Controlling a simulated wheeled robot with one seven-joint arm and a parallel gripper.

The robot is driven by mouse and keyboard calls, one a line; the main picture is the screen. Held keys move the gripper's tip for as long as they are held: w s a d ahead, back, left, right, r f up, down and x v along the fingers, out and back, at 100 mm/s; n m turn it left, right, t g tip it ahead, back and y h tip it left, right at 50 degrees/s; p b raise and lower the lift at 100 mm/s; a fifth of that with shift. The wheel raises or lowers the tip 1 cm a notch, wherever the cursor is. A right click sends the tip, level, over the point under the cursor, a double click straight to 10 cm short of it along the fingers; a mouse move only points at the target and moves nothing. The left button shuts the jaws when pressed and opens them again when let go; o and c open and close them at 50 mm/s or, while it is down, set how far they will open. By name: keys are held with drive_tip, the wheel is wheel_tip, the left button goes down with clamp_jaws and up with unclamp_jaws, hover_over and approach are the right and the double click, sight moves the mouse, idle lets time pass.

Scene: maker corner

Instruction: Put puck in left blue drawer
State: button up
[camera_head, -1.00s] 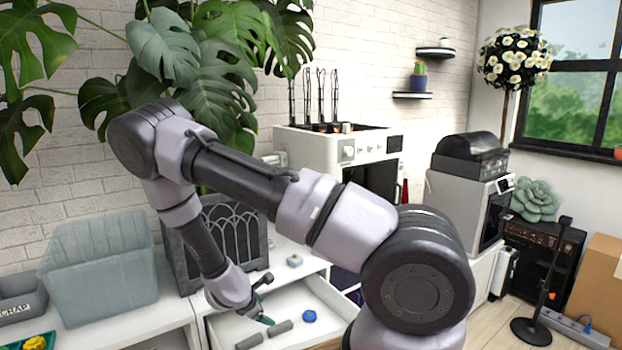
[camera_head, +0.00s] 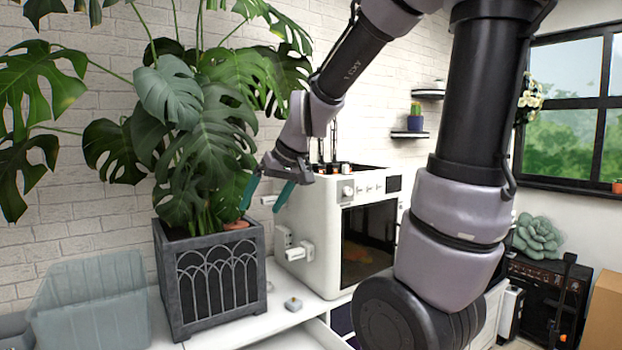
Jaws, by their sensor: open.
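My gripper (camera_head: 266,197) is raised in front of the plant and left of the white oven-like machine. Its two teal fingers are spread apart with nothing between them. A strip of a white drawer front or edge (camera_head: 325,331) shows at the bottom of the picture, and the rest is cut off or behind my arm. A small grey block (camera_head: 293,304) lies on the white counter, below and apart from my gripper.
A dark grey planter (camera_head: 172,285) with a large leafy plant stands on the counter (camera_head: 225,335). A translucent bin (camera_head: 90,312) is at left. The white machine (camera_head: 320,215) stands behind my arm, with small white boxes (camera_head: 298,257) at its side. My arm hides much of the right.

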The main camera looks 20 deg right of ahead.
drive_tip(key=s+d+r+m, duration=0.2)
drive_tip(key=s+d+r, duration=0.1)
drive_tip(key=s, duration=0.3)
drive_tip(key=s+d+r+m+t+h, duration=0.1)
drive_tip(key=s+d+r+m, duration=0.2)
drive_tip(key=s, duration=0.4)
drive_tip(key=shift+r+m+h, duration=0.3)
drive_tip(key=shift+r, duration=0.1)
